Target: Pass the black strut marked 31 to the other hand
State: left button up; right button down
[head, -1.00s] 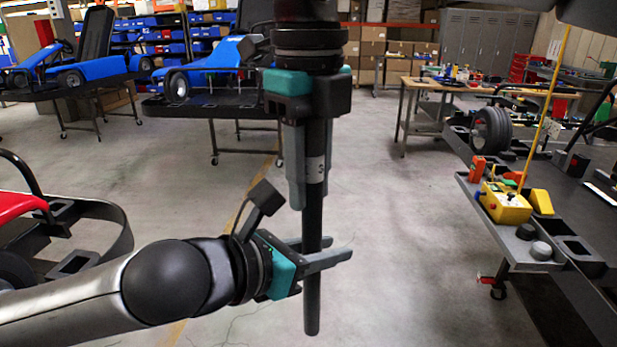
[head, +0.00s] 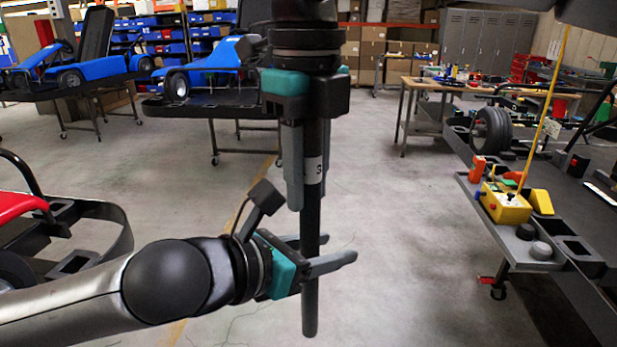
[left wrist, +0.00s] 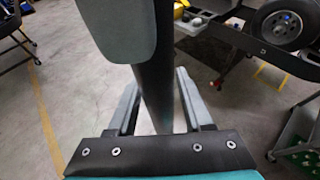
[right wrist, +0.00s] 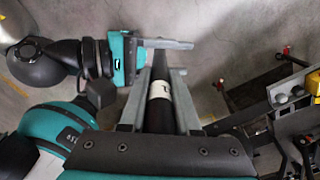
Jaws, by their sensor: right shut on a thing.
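My right gripper (head: 308,200) points down from above and is shut on the strut's upper part. The strut also runs between its fingers in the right wrist view (right wrist: 159,120). My left gripper (head: 327,250) comes in from the left, below the label, with its fingers either side of the strut. In the left wrist view these fingers (left wrist: 157,95) are open, with gaps beside the strut (left wrist: 152,85).
A dark kart stand (head: 590,230) at the right carries a yellow box (head: 505,205) with a thin upright rod. Part of a red kart (head: 18,205) stands at the left. Blue karts (head: 100,68) are behind. The floor beyond the strut is clear.

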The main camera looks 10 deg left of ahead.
pick_arm(q)
jog(key=shift+o, duration=0.9)
